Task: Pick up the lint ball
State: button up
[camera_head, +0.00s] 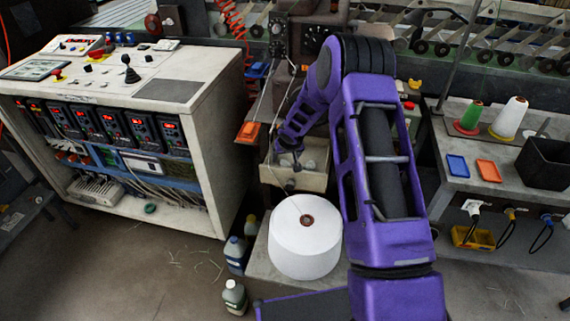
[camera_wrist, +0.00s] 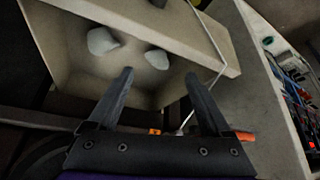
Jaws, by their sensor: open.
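Two whitish lumps that look like lint lie in an open beige box: one at the left (camera_wrist: 102,41), one nearer the middle (camera_wrist: 157,59) of the wrist view. I cannot tell which one the task means. The box (camera_head: 293,178) stands below my arm in the head view, with pale lumps dimly visible inside. Its rim (camera_wrist: 205,52) crosses the wrist view. My gripper (camera_wrist: 159,76) is open and empty, its two fingers pointing at the box. The right-hand lump appears just beyond and between the fingertips, apart from them. In the head view the fingers are hard to make out.
A thin pale cord crosses the box's rim in the wrist view. A large white spool (camera_head: 303,250) stands in front of the box. A control cabinet (camera_head: 205,88) is at the left. A bench (camera_head: 480,181) with cones and small trays is at the right. Bottles (camera_head: 236,252) stand beside the spool.

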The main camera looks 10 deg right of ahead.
aim_at(286, 162)
jog(key=shift+d+x, duration=0.2)
jog(key=shift+x, duration=2.75)
grip_shut()
